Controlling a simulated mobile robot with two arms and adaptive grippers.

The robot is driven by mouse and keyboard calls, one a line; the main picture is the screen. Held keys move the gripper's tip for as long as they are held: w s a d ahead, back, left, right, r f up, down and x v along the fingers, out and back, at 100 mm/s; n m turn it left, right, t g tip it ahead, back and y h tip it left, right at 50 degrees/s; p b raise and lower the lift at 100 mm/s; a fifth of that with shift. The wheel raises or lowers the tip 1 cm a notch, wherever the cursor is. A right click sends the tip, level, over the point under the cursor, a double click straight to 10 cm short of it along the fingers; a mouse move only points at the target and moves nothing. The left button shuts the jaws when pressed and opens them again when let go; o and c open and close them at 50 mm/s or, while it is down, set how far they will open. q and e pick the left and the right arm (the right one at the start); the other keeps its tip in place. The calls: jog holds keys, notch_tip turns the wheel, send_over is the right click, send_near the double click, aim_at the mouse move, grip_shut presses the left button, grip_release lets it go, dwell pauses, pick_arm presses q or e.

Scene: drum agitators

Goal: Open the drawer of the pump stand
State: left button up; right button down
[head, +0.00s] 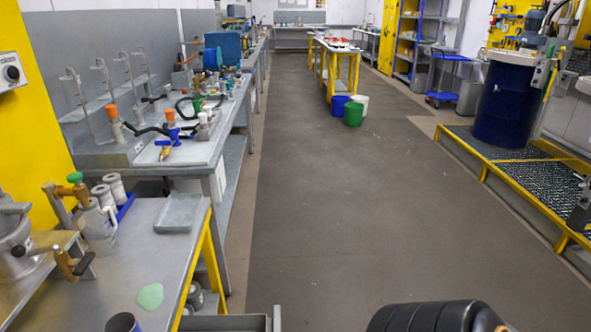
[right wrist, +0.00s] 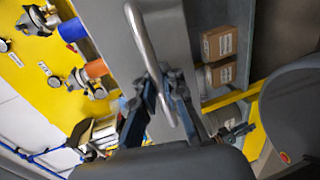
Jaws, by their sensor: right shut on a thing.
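In the right wrist view, a bare metal bar handle (right wrist: 146,38) runs along a plain grey drawer front (right wrist: 112,45). My right gripper (right wrist: 165,92) is shut on this handle, with a finger on each side of the bar. In the head view, a grey box-like edge (head: 230,323) juts out beside the near bench at the bottom of the picture. It looks like the drawer, but most of it is cut off, so I cannot tell how far out it is. My left gripper is not in view.
In the right wrist view, cardboard boxes (right wrist: 219,42) sit on a shelf beside the grey front, near a yellow frame bar (right wrist: 238,98). In the head view, the near bench (head: 150,262) carries a metal pot (head: 17,245) and a grey tray (head: 180,213). The floor (head: 340,220) right of it is clear.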

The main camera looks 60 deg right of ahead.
jog(key=c, duration=1.7)
grip_release()
jog(key=shift+w, duration=0.1)
jog(key=v, duration=1.2)
